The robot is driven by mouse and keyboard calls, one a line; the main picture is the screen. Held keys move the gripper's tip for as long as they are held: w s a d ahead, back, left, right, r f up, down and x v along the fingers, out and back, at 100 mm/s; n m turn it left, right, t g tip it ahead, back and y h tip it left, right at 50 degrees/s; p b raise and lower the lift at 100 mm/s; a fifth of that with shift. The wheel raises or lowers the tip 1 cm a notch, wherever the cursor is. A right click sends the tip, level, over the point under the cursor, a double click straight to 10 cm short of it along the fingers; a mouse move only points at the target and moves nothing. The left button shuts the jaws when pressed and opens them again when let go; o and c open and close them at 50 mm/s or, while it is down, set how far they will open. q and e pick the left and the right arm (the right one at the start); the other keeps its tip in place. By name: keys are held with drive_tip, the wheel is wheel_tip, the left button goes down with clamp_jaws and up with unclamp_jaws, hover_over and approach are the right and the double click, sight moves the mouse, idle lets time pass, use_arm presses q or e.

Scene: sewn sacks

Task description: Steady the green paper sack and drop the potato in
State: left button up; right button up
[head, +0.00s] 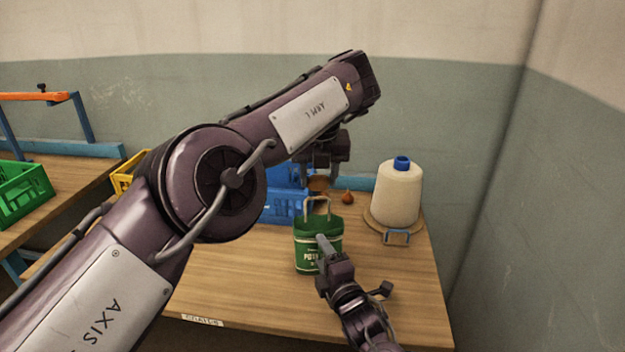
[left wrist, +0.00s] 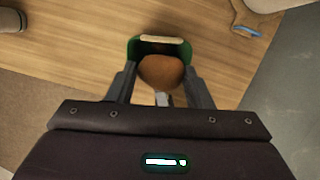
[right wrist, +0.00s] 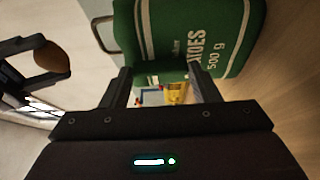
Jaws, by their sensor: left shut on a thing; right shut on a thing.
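The green paper sack (head: 305,255) stands upright on the table, with a pale handle loop above its open top. My left gripper (head: 321,178) is shut on the brown potato (head: 319,185), above the sack mouth and apart from it. In the left wrist view the potato (left wrist: 160,72) sits between the fingers, over the green sack rim (left wrist: 135,48), hiding most of the opening. My right gripper (head: 321,242) is shut on the sack's near side. In the right wrist view the sack (right wrist: 185,35) fills the space ahead of the fingers, with the potato (right wrist: 52,57) at left.
A blue crate (head: 285,207) stands behind the sack. A large cream thread cone (head: 398,195) with a blue top stands on a round board at right. A small brown bulb-shaped thing (head: 347,197) lies behind the sack. The front of the table is clear.

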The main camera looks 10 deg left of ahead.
sight(319, 190)
use_arm(q)
drive_tip(key=shift+f, duration=2.95)
drive_tip(key=shift+f, duration=2.15)
drive_tip(key=shift+f, duration=0.1)
drive_tip(key=o, duration=0.9)
drive_tip(key=v, duration=1.2)
